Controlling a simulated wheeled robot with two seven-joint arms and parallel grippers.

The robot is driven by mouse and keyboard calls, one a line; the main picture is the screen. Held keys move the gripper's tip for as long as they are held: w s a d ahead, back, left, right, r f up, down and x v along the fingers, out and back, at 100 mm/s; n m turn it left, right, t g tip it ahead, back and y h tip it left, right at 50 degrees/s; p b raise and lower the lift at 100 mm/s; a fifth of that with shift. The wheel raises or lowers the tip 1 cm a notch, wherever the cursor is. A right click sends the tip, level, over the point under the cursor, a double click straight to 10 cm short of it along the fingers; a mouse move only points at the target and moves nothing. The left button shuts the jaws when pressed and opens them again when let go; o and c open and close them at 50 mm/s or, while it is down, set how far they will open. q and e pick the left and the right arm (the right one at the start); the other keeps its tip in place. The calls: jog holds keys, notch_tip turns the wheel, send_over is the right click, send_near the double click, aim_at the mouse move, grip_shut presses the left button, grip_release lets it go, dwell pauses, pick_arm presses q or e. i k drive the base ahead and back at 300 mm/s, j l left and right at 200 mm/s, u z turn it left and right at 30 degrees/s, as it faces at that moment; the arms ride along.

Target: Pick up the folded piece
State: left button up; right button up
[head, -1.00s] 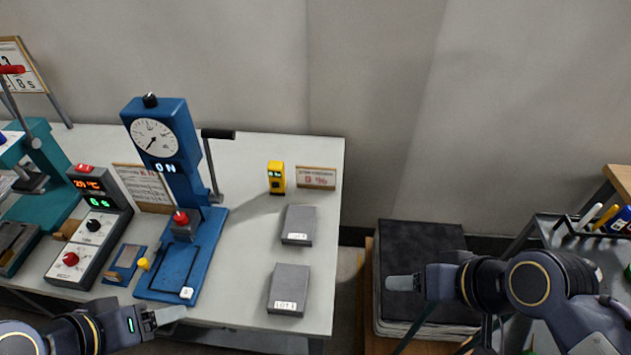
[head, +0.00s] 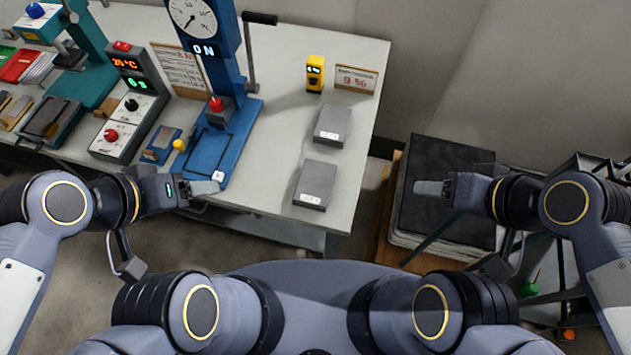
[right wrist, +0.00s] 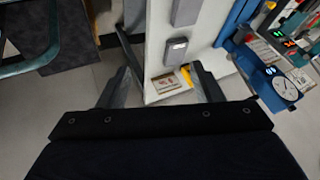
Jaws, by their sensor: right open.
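I cannot make out any piece that is clearly folded. Two grey blocks with white labels lie on the white table, the rear one (head: 332,124) and the front one (head: 314,184). My right gripper (head: 430,188) is open and empty, right of the table and above the black-topped stack in the head view. In the right wrist view its two fingers stand apart (right wrist: 164,80), with the table corner beyond them. My left gripper (head: 204,188) is near the table's front edge, by the blue press (head: 238,145). Its fingers overlap from this side, so its opening is unclear.
A yellow device (head: 315,75) and a small sign (head: 356,79) stand behind the blocks. A control box (head: 130,128) and a teal press (head: 90,58) stand left. The black-topped stack (head: 450,165) is right of the table, across a gap.

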aim_at(313, 191)
jog(key=j, duration=1.3)
jog(key=z, duration=0.05)
